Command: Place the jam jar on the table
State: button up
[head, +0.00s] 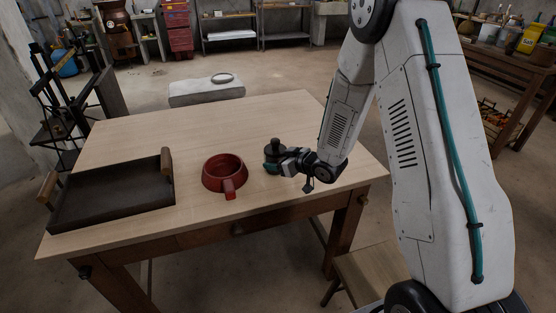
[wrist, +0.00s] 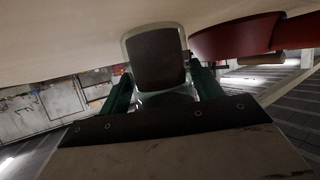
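The jam jar (wrist: 158,60) shows in the wrist view as a clear glass shape with dark contents, between my green fingers. In the head view the jar (head: 275,146) is a small dark shape with a narrower top, at the right part of the wooden table (head: 200,120). My gripper (head: 273,163) reaches it from the right, with a finger on either side; it also shows in the wrist view (wrist: 162,88). It is shut on the jar, which looks upright. I cannot tell whether the jar's base touches the table.
A red bowl with a handle (head: 223,172) stands just left of the jar; it also shows at the right of the wrist view (wrist: 235,38). A dark tray with wooden handles (head: 112,212) lies at the table's left. The table's back middle is clear. A stool (head: 372,272) stands at front right.

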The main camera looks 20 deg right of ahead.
jog(key=o, duration=0.3)
jog(key=shift+r, duration=0.25)
jog(key=s+d+r+m+g+h, duration=0.2)
jog(key=s+d+r+h, duration=0.2)
jog(key=s+d+r, duration=0.35)
jog(key=s+d+r+m+g+h, duration=0.1)
jog(key=s+d+r+h, duration=0.3)
jog(key=s+r, duration=0.5)
jog(key=s+a+r+m+g, duration=0.1)
jog(key=s+a+r+g, duration=0.2)
jog(key=s, duration=0.9)
jog(key=s+a+r+m+g+y, duration=0.1)
jog(key=s+a+r+g, duration=0.3)
jog(key=s, duration=0.9)
notch_tip(320, 180, up, 2)
jog(key=shift+a+r+m, duration=0.15)
jog(key=shift+a+m, duration=0.35)
jog(key=shift+a, duration=0.25)
